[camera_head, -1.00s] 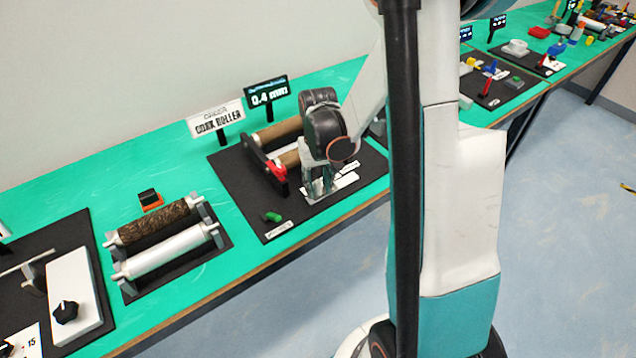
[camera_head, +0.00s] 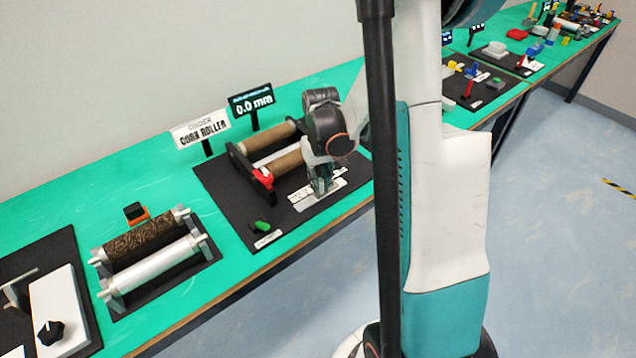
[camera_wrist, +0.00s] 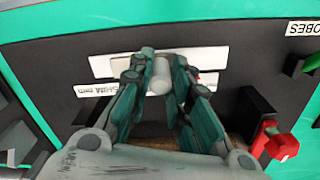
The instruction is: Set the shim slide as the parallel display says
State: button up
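The parallel display (camera_head: 252,99) stands behind the cork roller board and reads 0.0 mm; its small top line is unreadable. The shim slide is at the board's front right, with a pale plate lettered "SHIM mm" (camera_wrist: 97,90) and a white strip (camera_wrist: 212,58) beside it. A light grey upright peg (camera_wrist: 161,76) of the slide stands between my fingers. My gripper (camera_wrist: 162,60) appears closed on this peg, one finger against each side. In the head view my gripper (camera_head: 321,188) reaches down over the slide. The scale marks beneath are mostly hidden.
Two cork rollers (camera_head: 270,138) lie behind my gripper, with a red clamp lever (camera_head: 264,179) at their left end. A green piece (camera_head: 262,226) lies at the board's front left. Another roller pair (camera_head: 150,262) stands further left. The table edge is close in front.

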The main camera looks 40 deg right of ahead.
jog(key=shift+o, duration=1.2)
notch_tip(320, 180, up, 12)
